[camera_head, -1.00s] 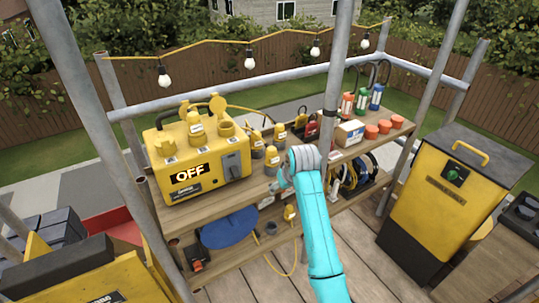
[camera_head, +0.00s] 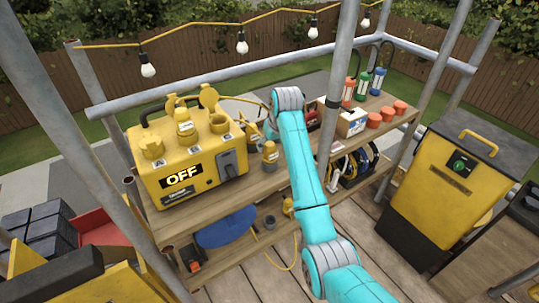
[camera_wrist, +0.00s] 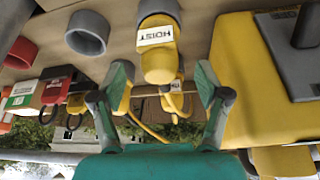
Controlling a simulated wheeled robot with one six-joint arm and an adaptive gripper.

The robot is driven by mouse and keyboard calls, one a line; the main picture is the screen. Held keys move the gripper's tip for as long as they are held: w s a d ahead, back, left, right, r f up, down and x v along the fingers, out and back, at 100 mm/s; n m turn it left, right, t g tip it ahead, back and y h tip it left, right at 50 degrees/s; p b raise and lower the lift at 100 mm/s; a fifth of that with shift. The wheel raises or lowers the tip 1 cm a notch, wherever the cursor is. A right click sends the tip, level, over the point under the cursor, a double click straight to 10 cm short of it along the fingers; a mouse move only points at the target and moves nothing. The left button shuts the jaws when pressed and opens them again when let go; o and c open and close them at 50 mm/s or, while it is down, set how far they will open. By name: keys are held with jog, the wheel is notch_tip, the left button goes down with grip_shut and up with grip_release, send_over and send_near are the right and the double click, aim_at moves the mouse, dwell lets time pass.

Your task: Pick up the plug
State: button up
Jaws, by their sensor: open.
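A yellow plug labelled HOIST (camera_wrist: 158,62) shows in the wrist view, in front of my gripper (camera_wrist: 163,82). The gripper is open, with one finger to each side of the plug; I cannot tell whether they touch it. Another yellow plug with a white label shows partly behind it, with a yellow cable. In the head view a yellow plug with a grey lower part (camera_head: 270,154) stands on the shelf right of the yellow power box (camera_head: 190,170). There my arm hides most of the gripper and nearby plugs.
The power box reads OFF and shows close on the right in the wrist view. An empty grey ring (camera_wrist: 88,32) is left of the plug. Red cups (camera_head: 387,112), a white box (camera_head: 350,122) and a scaffold pole (camera_head: 335,90) stand right of my arm.

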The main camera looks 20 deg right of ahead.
aim_at(270, 154)
jog(key=x, duration=0.5)
jog(key=c, duration=1.4)
jog(key=shift+o, duration=0.2)
jog(key=shift+r, duration=0.1)
